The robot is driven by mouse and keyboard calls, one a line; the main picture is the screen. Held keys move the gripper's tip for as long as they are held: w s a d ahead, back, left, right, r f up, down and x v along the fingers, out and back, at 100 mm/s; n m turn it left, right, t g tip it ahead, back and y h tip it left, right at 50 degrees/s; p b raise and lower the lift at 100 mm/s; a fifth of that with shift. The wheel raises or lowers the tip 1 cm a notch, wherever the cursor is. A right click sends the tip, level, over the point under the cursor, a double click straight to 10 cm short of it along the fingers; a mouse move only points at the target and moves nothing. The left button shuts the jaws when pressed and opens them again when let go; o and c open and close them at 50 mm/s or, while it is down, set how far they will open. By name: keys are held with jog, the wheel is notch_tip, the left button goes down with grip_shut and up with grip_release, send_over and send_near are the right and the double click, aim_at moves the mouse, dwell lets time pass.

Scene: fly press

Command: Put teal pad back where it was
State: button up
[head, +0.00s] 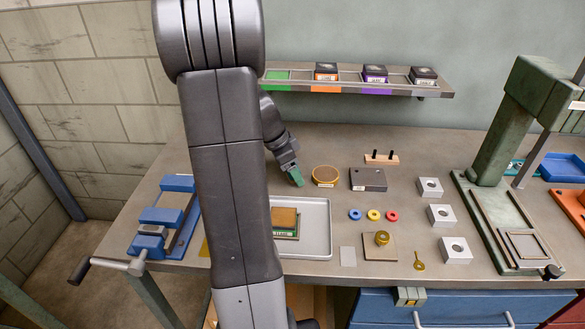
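My gripper (288,164) points down over the back middle of the bench, left of the round tan-topped tin. A small green-teal piece, which looks like the teal pad (296,178), is between its fingertips. The fingers look shut on it, though they are small in the view. I cannot tell whether the pad's lower end touches the bench top. My arm covers part of the bench and the left side of the grey tray.
The grey tray (317,228) holds a tan block with a green edge (285,219). The round tin (325,175) and a dark block (368,179) stand right of my gripper. A shelf (440,88) hangs behind. The green press (487,150) stands right, a blue vise (165,215) left.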

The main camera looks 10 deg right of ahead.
jog(key=v, duration=1.2)
jog(key=shift+r, duration=0.2)
